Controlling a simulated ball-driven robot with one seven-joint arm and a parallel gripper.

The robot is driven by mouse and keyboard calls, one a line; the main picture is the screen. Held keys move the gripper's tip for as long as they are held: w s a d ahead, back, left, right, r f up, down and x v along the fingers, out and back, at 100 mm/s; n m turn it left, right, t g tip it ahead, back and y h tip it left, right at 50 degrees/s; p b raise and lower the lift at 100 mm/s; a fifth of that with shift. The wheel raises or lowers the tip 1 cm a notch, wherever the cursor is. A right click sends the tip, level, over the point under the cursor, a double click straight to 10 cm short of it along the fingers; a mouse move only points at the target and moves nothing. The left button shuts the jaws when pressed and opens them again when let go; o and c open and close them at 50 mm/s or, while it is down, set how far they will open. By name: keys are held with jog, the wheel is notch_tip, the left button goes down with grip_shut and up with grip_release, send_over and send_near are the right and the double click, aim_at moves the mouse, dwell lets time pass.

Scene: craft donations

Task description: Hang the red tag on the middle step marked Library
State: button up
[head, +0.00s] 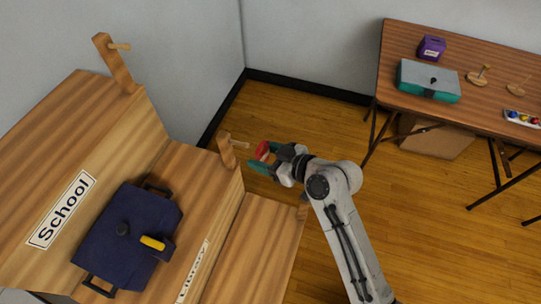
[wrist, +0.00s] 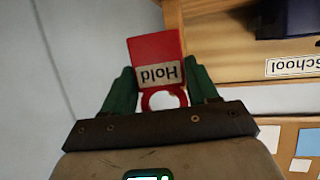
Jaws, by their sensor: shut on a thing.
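The red tag (head: 262,149) is held between the green fingers of my gripper (head: 264,157), which is shut on it. In the wrist view the tag (wrist: 150,49) shows an upside-down "Hold" label and a red ring between the fingertips (wrist: 162,92). The middle step (head: 205,185) has a partly visible Library label (head: 190,272) on its front. A wooden post (head: 227,151) with a short peg (head: 240,144) stands at its far end. The tag is just right of this peg in the head view, apparently apart from it.
A navy bag (head: 105,235) with a yellow tag (head: 152,243) lies on the middle step. The top step has a School label (head: 62,209) and its own peg post (head: 115,63). A table (head: 400,45) at the back right holds a teal-grey box (head: 428,78) and a purple box (head: 432,47).

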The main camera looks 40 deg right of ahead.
aim_at(232, 150)
jog(key=shift+w+a+f, duration=0.2)
jog(key=shift+w+a, duration=0.5)
jog(key=shift+w, duration=0.25)
jog(key=shift+w+a+f, duration=0.25)
jog(key=shift+w+a, duration=0.4)
jog(key=shift+w, duration=0.25)
jog(key=shift+w+a+f, duration=0.2)
jog(key=shift+w+a, duration=0.5)
jog(key=shift+w, duration=0.25)
jog(key=o, duration=1.1)
jog(key=b+v, duration=0.1)
jog(key=v, duration=0.9)
jog(key=shift+s+d+r+b, duration=0.15)
jog(key=shift+s+b, duration=0.2)
